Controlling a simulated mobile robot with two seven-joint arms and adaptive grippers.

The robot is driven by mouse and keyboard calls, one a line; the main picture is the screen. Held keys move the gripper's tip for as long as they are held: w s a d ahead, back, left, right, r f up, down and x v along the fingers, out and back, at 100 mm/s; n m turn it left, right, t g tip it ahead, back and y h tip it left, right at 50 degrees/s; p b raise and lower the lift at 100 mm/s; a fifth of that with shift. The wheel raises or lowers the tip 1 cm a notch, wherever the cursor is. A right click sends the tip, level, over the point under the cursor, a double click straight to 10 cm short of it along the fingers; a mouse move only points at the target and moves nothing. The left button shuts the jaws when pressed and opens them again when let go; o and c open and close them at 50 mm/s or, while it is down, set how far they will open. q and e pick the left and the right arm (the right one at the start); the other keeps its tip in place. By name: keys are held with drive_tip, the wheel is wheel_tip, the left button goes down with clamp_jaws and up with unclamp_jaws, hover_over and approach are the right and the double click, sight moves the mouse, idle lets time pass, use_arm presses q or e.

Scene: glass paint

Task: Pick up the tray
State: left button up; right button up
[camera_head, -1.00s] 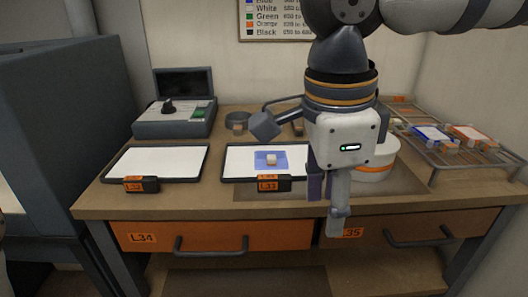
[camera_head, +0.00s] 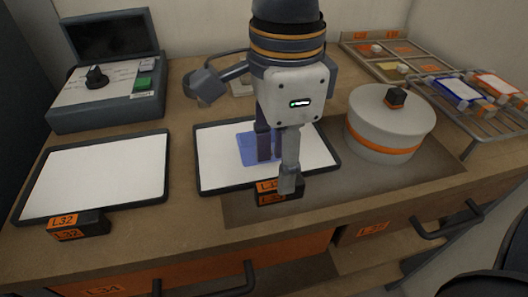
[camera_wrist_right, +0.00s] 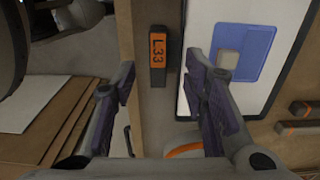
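The tray labelled L33 (camera_head: 208,178) is a white panel in a black frame with a dark labelled handle (camera_head: 266,193) on its front edge. It also shows in the wrist view (camera_wrist_right: 206,18), with its handle (camera_wrist_right: 158,57). A blue square (camera_head: 252,149) lies on it with a small pale block (camera_wrist_right: 228,60), hidden behind my fingers in the head view. My right gripper (camera_head: 276,165) is open and points down over the tray's front part. In the wrist view its fingers (camera_wrist_right: 160,92) are spread to either side of the handle's line, apparently empty. My left gripper is not in view.
A second tray, L32 (camera_head: 95,172), lies to the left, below a control box (camera_head: 108,90). A round pot (camera_head: 388,122) with an orange band stands close on the right. A wire rack (camera_head: 470,125) with coloured panels is further right. Drawer handles (camera_head: 445,220) project below the table edge.

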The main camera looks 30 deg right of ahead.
drive_tip(key=f, duration=0.3)
drive_tip(key=shift+s+d+f, duration=0.1)
drive_tip(key=shift+s, duration=0.15)
drive_tip(key=shift+w+f, duration=0.1)
drive_tip(key=shift+f, duration=0.25)
clamp_jaws()
drive_tip(key=shift+r, duration=0.1)
